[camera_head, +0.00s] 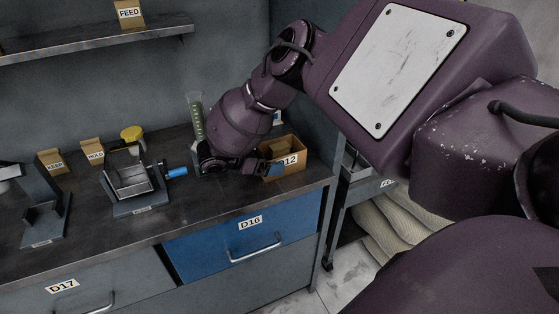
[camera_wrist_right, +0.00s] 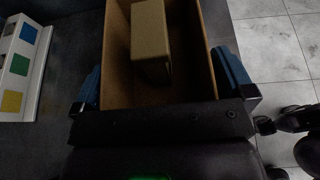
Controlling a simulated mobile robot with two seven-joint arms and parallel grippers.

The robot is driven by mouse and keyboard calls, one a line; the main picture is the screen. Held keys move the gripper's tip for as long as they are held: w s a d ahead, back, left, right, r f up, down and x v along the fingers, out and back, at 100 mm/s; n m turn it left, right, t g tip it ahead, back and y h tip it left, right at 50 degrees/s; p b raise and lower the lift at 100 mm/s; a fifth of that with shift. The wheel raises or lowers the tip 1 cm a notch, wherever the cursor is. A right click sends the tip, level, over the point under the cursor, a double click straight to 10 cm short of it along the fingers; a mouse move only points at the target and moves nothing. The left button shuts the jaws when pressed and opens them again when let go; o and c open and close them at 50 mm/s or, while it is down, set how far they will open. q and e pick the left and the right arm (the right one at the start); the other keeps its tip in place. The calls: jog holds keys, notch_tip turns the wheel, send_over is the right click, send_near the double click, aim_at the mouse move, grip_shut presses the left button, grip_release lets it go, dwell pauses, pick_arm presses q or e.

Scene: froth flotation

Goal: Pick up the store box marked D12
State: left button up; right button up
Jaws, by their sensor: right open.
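The store box marked D12 (camera_head: 293,171) is an open-topped brown box on the dark counter near its right end. Its label is partly covered by my gripper. My right gripper (camera_head: 267,167) reaches down to the box from the left. In the right wrist view the box (camera_wrist_right: 201,65) lies between the blue fingers of my right gripper (camera_wrist_right: 163,85), one finger along each outer side wall. The jaws are open, and I cannot tell whether either finger touches a wall. A smaller tan block (camera_wrist_right: 150,40) is inside the box. My left gripper is not in view.
A graduated cylinder (camera_head: 196,113) stands close behind my right wrist. A metal cell on a stand (camera_head: 130,182) and small boxes marked HOLD (camera_head: 92,152) and KEEP-like (camera_head: 52,162) stand farther left. Drawer D16 (camera_head: 245,243) is shut. The counter's right edge is near the box.

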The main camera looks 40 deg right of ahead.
jog(key=shift+c, duration=0.2)
jog(key=c, duration=0.6)
jog(key=shift+r, duration=0.15)
